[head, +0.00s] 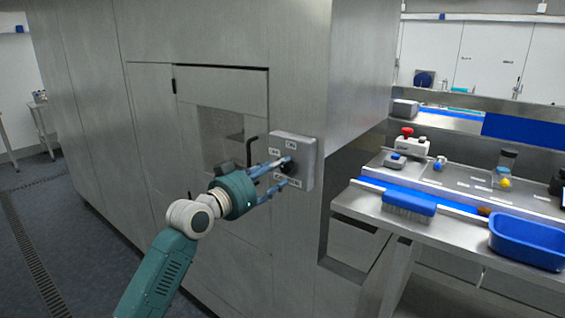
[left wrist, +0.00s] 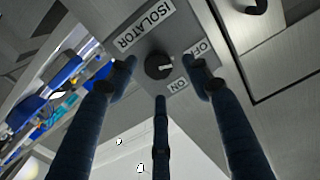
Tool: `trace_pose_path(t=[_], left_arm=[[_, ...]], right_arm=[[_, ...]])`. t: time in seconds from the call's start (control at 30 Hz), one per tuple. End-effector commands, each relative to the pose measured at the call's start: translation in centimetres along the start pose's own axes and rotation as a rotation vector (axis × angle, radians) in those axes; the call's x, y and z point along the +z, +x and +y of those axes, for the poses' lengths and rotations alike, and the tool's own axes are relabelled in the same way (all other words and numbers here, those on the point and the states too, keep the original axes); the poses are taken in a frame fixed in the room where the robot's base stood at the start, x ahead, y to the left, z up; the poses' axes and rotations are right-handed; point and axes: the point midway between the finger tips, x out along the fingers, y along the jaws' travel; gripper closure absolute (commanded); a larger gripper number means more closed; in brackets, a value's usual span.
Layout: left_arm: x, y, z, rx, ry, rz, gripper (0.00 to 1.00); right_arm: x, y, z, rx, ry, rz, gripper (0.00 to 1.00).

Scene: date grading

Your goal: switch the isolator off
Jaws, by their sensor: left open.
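The isolator is a grey box (head: 307,150) on the steel cabinet's front, with a dark round knob (head: 290,169). In the left wrist view the knob (left wrist: 157,64) has a pale mark on its right side. Around it are the ISOLATOR label (left wrist: 146,27), the OFF label (left wrist: 200,48) and the ON label (left wrist: 178,85). The mark points roughly between OFF and ON; I cannot tell its exact setting. My left gripper (head: 281,174) is open in front of the box, its three fingers spread around the knob. In the wrist view they look apart from it. My right gripper is not in view.
A dark handle (head: 250,150) sticks out of the cabinet (head: 230,85) left of the box. To the right, a steel bench (head: 358,200) holds a blue brush (head: 409,203), a blue tub (head: 527,240) and a red-buttoned control box (head: 411,146). The floor at left is clear.

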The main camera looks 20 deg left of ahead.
Motion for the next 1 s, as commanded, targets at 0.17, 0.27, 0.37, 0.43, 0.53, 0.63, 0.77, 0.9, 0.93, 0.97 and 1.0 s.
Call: trace_pose_path(t=[0.17,0.27,0.37,0.43,0.53,0.63,0.77,0.9,0.93,0.97,1.0], left_arm=[[-0.1,2.1,0.0,0.000,-0.002,0.000,0.50],[-0.1,2.6,0.0,0.001,-0.002,0.001,0.50],[0.0,2.7,0.0,0.001,-0.001,0.000,0.50],[0.1,2.7,0.0,0.001,-0.001,0.000,0.50],[0.1,2.7,0.0,0.001,-0.001,0.000,0.50],[0.1,2.7,0.0,0.001,-0.001,0.000,0.68],[0.0,2.7,0.0,0.000,-0.001,0.002,0.94],[-0.2,2.6,0.0,-0.001,-0.001,0.005,0.95],[-0.2,2.6,0.0,-0.001,-0.004,0.005,0.95],[-0.2,2.6,-0.1,-0.001,-0.010,0.006,0.95],[-0.2,2.6,-0.1,-0.001,-0.024,0.006,0.95]], right_arm=[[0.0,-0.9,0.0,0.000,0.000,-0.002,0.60],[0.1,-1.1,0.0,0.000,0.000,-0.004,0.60],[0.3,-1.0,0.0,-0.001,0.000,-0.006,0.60],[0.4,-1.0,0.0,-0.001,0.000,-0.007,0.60],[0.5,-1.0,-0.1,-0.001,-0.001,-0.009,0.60],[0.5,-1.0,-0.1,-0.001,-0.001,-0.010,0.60],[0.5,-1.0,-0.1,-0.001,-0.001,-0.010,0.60],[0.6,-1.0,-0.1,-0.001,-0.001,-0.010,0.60],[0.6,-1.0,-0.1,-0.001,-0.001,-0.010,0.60],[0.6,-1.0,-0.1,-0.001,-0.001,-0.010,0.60],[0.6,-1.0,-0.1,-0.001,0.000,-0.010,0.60]])
